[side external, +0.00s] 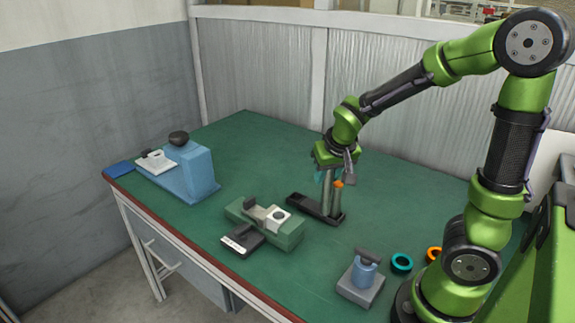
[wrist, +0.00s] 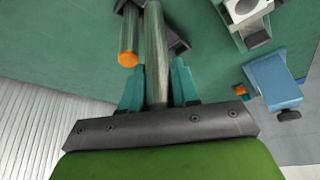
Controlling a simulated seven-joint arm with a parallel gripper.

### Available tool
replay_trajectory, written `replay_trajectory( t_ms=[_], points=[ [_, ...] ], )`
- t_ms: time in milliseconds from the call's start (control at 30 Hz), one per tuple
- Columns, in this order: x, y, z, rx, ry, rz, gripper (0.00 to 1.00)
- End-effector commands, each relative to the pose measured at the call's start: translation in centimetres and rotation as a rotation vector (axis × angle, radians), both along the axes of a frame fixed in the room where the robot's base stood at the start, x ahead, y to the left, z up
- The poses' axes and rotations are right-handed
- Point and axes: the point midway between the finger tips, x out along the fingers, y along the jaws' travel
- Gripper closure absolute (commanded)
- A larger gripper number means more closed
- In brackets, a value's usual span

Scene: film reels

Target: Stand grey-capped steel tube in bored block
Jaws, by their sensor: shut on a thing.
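My gripper (side external: 327,176) points down over the black rack (side external: 299,202), and its teal fingers are shut on a plain steel tube (wrist: 156,45). The tube is upright, with its lower end at the rack; I cannot tell whether it still touches it. Its top is between the fingers, so the cap colour is hard to make out. An orange-capped steel tube (side external: 338,199) stands right beside it, and its cap (wrist: 128,58) shows in the wrist view.
A blue machine (side external: 202,172) with a black knob stands at the far left. A grey block with a blue cylinder (side external: 364,274) is at the front. Teal (side external: 401,262) and orange (side external: 433,254) rings lie near my base. The green table is clear behind the rack.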

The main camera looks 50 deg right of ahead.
Motion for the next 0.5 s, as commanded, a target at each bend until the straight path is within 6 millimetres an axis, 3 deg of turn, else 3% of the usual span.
replay_trajectory(
  t_ms=[267, 367, 500],
  points=[
    [-2.3, 1.0, 0.4, 0.000, -0.001, 0.002, 1.00],
    [-1.2, 1.7, 1.1, -0.008, 0.000, 0.003, 1.00],
    [2.3, 4.1, 2.8, -0.017, 0.000, 0.005, 1.00]
  ],
)
